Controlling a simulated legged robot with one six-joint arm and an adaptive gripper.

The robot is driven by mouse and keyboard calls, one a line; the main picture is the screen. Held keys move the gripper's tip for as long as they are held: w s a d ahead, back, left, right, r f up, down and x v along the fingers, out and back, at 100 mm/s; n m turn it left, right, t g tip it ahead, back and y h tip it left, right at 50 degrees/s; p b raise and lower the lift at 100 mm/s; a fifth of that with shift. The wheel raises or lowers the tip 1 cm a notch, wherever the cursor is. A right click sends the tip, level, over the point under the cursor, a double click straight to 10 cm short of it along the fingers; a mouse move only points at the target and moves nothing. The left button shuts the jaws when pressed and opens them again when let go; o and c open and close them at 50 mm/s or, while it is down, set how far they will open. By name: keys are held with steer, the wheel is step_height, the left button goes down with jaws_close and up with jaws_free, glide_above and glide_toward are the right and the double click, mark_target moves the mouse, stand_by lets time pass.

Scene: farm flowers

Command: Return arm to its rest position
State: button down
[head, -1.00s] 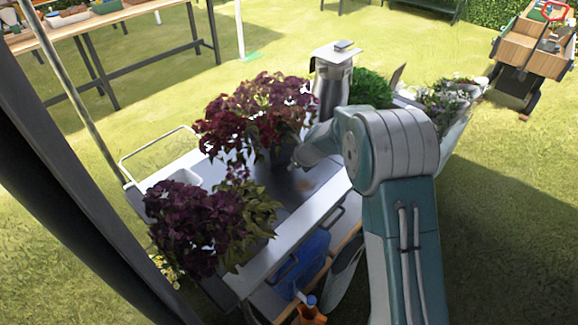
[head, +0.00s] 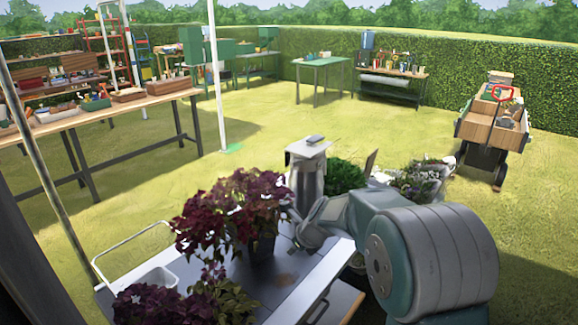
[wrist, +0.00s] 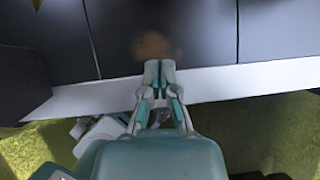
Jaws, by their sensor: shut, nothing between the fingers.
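My gripper (wrist: 160,72) shows in the wrist view with its two fingers together and nothing between them. It is over the front edge of the dark cart top (wrist: 200,30), near a brown smudge (wrist: 153,45). In the head view my arm reaches left over the cart top (head: 262,278), and the fingertips cannot be made out clearly. A potted plant with dark red and pink leaves (head: 235,212) stands just left of the arm's end. I cannot tell from this view whether they touch.
A purple plant (head: 160,305) is at the cart's near left. A metal dispenser (head: 306,165), a green plant (head: 343,176) and white flowers (head: 420,178) stand behind the arm. A wooden table (head: 100,110) is at left, a wagon (head: 492,125) at right. Open grass lies between.

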steer(key=s+d+r+n+h, duration=0.1)
steer(key=s+d+r+n, duration=0.2)
steer(key=s+r+n, duration=0.45)
steer(key=s+d+r+n+h, duration=0.1)
steer(key=s+d+r+n, duration=0.3)
steer(key=s+r+n, duration=0.3)
steer(key=s+d+n+h, duration=0.1)
steer(key=s+d+n, duration=0.2)
steer(key=s+n, duration=0.3)
steer(key=s+d+n+t+h, duration=0.1)
steer(key=s+d+n, duration=0.3)
steer(key=s, duration=0.9)
steer(key=shift+s+n, duration=0.25)
steer(key=shift+n, duration=0.7)
steer(key=shift+f, duration=0.1)
